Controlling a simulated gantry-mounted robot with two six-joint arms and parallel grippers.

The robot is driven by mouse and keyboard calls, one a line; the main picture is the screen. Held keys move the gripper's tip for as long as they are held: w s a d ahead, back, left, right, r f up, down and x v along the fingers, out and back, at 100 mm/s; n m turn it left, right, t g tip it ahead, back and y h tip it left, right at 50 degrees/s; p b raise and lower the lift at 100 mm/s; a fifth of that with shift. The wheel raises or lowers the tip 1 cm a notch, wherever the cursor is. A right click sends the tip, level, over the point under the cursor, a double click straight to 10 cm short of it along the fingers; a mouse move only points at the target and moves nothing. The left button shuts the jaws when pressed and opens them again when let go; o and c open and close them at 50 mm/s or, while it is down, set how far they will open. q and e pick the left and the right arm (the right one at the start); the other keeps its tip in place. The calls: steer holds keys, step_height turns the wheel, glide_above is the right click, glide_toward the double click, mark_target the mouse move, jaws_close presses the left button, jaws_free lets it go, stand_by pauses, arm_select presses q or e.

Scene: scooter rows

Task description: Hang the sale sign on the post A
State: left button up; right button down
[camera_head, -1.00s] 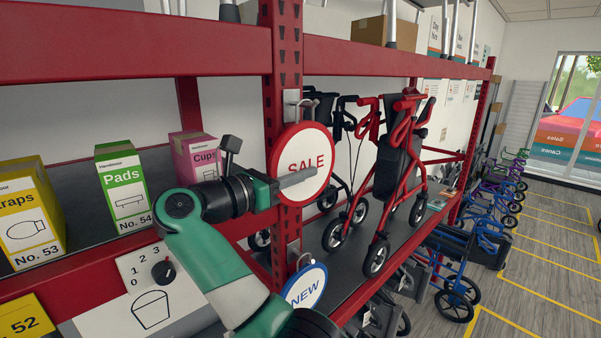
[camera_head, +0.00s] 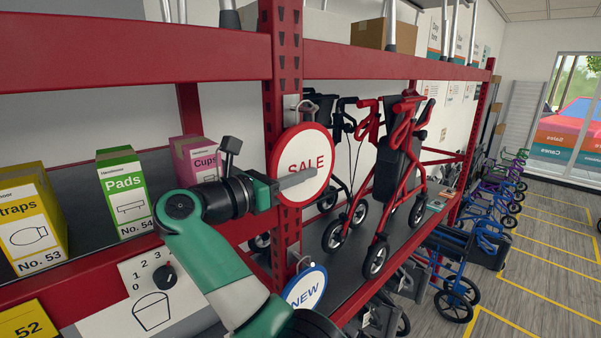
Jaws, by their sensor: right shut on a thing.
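The round white SALE sign (camera_head: 308,155) with a red rim is in front of the red rack post (camera_head: 283,100). A metal hook (camera_head: 297,106) shows at its top edge, against the post; I cannot tell whether the sign hangs on it. My right gripper (camera_head: 298,179) is shut on the sign, its fingers over the sign's lower left face. A blue-rimmed NEW sign (camera_head: 305,289) is lower on the same post, below a second metal fitting. No letter A shows on the post. My left gripper is not in view.
Shelf boxes stand at left: yellow Straps (camera_head: 30,215), green Pads (camera_head: 126,193) and pink Cups (camera_head: 193,160). A red rollator (camera_head: 395,160) stands on the shelf right of the post. A blue rollator (camera_head: 455,260) is on the floor, with a marked aisle at right.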

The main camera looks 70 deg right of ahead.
stand_by(0.3)
steer(key=shift+s+a+r, duration=0.1)
steer(key=shift+s, duration=0.05)
steer(key=shift+s+a+r+b, duration=0.1)
steer(key=shift+s+r+b, duration=0.2)
steer(key=shift+r+b, duration=0.1)
steer(key=shift+f, duration=0.1)
steer(key=s+b, duration=0.1)
steer(key=b, duration=0.1)
steer(key=s+a+b, duration=0.1)
steer(key=s+b, duration=0.1)
steer(key=shift+s+a, duration=0.15)
steer(key=shift+a, duration=0.05)
stand_by(0.4)
